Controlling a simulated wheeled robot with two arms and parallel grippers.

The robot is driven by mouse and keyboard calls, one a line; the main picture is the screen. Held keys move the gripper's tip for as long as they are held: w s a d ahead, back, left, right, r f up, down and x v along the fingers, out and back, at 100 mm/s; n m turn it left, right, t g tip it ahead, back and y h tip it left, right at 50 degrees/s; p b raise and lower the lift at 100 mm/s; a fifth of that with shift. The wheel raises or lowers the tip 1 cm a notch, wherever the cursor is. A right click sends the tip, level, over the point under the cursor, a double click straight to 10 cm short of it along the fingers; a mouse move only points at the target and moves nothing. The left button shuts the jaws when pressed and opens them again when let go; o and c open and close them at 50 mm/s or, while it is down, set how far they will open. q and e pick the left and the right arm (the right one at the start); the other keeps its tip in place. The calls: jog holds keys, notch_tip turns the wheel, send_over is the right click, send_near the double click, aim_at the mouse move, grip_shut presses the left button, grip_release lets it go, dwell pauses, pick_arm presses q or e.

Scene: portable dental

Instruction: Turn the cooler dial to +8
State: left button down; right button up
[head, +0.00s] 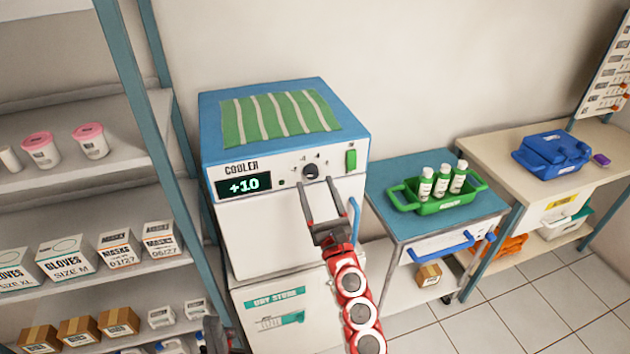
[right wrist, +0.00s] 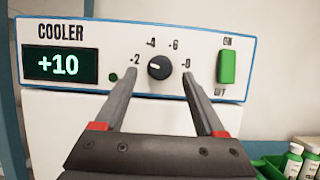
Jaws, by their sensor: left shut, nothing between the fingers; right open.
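The cooler (head: 285,215) is a white box with a blue top, and its display (head: 244,185) reads +10. The black round dial (head: 311,171) is on its front panel; in the right wrist view the dial (right wrist: 159,67) has a small pale mark that seems to lie on its left side. Marks 2, 4, 6 and 8 surround it. My right gripper (head: 316,183) is open in front of the panel; its fingers (right wrist: 158,73) are left and right of the dial, apart from it. My left gripper (head: 214,328) is shut and empty, low at the bottom edge, partly cut off.
A green ON/OFF switch (right wrist: 228,67) sits right of the dial. A blue handle (head: 354,215) is on the cooler's right front. Left are shelves (head: 105,180) with boxes and tubs. Right is a cart (head: 400,225) with a green tray (head: 440,204) of bottles.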

jog(key=shift+x, duration=0.95)
grip_shut()
